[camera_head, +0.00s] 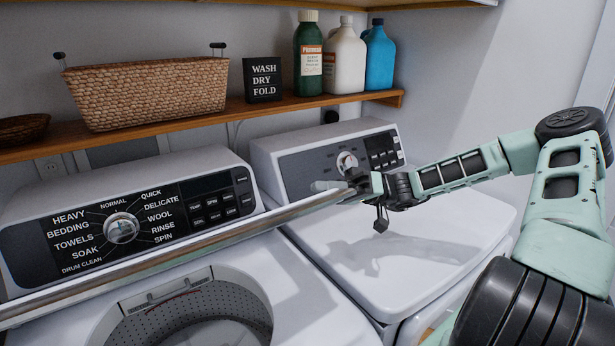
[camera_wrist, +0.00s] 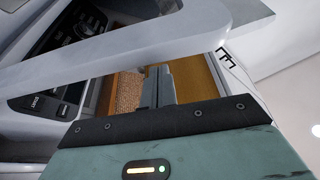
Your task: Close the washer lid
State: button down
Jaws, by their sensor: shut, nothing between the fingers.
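The washer (camera_head: 300,335) stands at lower left in the head view, with its round drum opening (camera_head: 190,315) visible. Its lid (camera_head: 150,262) is raised, seen nearly edge-on as a long pale bar running from lower left up to the right. My gripper (camera_head: 345,187) is at the right end of this bar, shut and empty. In the wrist view the lid's pale frame (camera_wrist: 140,45) crosses close to my dark, shut fingers (camera_wrist: 158,86). I cannot tell whether they touch it.
The dryer (camera_head: 410,265) stands to the right under my arm, its top clear. A wooden shelf (camera_head: 170,123) behind holds a wicker basket (camera_head: 145,92), a black sign (camera_head: 262,79) and green (camera_head: 308,60), white (camera_head: 344,60) and blue (camera_head: 379,60) bottles. The washer's control panel (camera_head: 150,220) is behind the lid.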

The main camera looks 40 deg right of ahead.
jog(key=s+f+n+g+y+b, duration=0.1)
jog(key=s+f+n+b, duration=0.3)
jog(key=f, duration=0.4)
jog(key=shift+s+g+b, duration=0.4)
jog(key=shift+s+b, duration=0.1)
jog(key=shift+s, duration=0.2)
